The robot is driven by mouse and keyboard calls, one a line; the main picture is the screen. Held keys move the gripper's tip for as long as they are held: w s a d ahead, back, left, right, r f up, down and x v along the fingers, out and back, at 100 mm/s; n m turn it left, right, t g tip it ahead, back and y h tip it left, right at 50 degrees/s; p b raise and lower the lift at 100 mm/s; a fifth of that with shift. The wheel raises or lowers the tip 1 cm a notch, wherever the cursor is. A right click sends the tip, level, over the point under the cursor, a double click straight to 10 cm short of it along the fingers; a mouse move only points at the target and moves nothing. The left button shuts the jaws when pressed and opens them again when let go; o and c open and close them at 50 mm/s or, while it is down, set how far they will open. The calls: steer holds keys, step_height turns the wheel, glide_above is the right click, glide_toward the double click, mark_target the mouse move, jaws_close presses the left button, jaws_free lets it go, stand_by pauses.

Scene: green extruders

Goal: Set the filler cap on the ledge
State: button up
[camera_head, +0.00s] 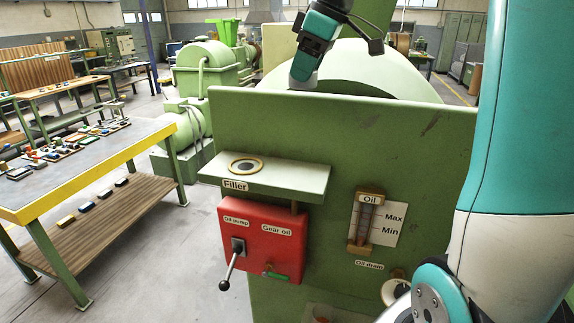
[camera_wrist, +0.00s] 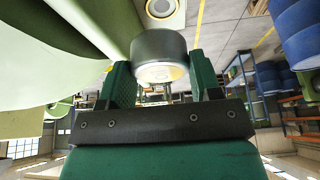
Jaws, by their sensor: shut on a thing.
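The ledge (camera_head: 301,180) is a pale green shelf on the panel's front, with a ringed hole (camera_head: 246,166) and a "Filler" label. The gripper is above and behind the ledge, apart from it.
The upright green panel (camera_head: 400,135) rises behind the ledge. Below the ledge is a red box (camera_head: 262,252) with a lever; an oil gauge (camera_head: 366,218) is to its right. A pale ringed fitting (camera_wrist: 161,8) shows beyond the cap. The ledge's right part is bare.

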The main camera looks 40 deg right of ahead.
steer(key=f, duration=1.5)
steer(key=shift+w+f, duration=0.2)
steer(key=shift+w, duration=0.05)
steer(key=shift+f, duration=2.25)
steer(key=o, duration=0.5)
steer(key=shift+f, duration=0.2)
steer(key=o, duration=0.5)
steer(key=shift+r, duration=0.15)
